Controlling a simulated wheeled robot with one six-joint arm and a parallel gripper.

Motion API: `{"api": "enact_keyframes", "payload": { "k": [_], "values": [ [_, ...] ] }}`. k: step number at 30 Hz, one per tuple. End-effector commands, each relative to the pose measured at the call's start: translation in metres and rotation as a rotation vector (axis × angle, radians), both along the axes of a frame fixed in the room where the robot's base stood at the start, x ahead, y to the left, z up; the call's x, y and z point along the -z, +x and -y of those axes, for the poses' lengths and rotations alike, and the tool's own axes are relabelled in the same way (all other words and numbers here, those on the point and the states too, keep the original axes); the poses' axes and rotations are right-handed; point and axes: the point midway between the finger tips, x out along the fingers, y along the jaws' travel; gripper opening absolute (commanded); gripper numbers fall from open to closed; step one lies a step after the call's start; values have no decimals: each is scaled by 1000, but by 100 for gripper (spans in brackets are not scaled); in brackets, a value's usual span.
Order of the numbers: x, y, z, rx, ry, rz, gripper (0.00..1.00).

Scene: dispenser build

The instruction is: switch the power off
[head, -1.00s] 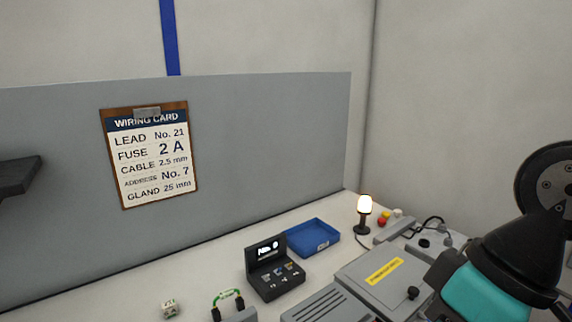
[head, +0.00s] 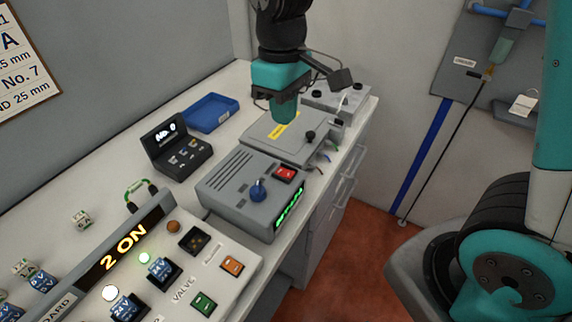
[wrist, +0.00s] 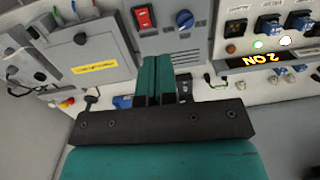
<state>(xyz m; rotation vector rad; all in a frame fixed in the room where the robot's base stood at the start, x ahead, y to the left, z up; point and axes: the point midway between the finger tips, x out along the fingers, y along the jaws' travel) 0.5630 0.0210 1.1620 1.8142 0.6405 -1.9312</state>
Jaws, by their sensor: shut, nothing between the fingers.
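The grey power unit (head: 222,190) stands on the bench. It has a red rocker switch (head: 286,173), a blue knob (head: 258,191) and a green-lit strip on its front. Which side of the rocker is pressed I cannot tell. In the wrist view the red switch (wrist: 144,18) is just above and left of the fingertips, beside the blue knob (wrist: 185,20). My gripper (head: 284,115) is shut and empty, pointing down over the grey lidded box behind the power unit, apart from the switch. Its teal fingers also show in the wrist view (wrist: 155,62).
The grey lidded box (head: 260,137) with a yellow label and black knob lies behind the power unit. The control board (head: 215,265) reading "2 ON" stands in front. A small dark display unit (head: 165,158) and a blue tray (head: 208,112) are to the left. Red floor lies right.

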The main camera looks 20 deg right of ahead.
Motion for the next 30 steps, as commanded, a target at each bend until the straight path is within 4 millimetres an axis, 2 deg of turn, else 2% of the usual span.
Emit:
{"api": "enact_keyframes", "payload": {
  "k": [3, 8, 21, 26, 30],
  "values": [
    [16, 22, 2, -3, -52, -21, 0],
    [24, 34, 4, -4, -83, -31, 0],
    [29, 34, 4, -4, -86, -33, 0],
    [49, 31, 6, -4, -87, -37, 0],
    [79, 27, 8, -4, -88, -39, 0]
  ]
}}
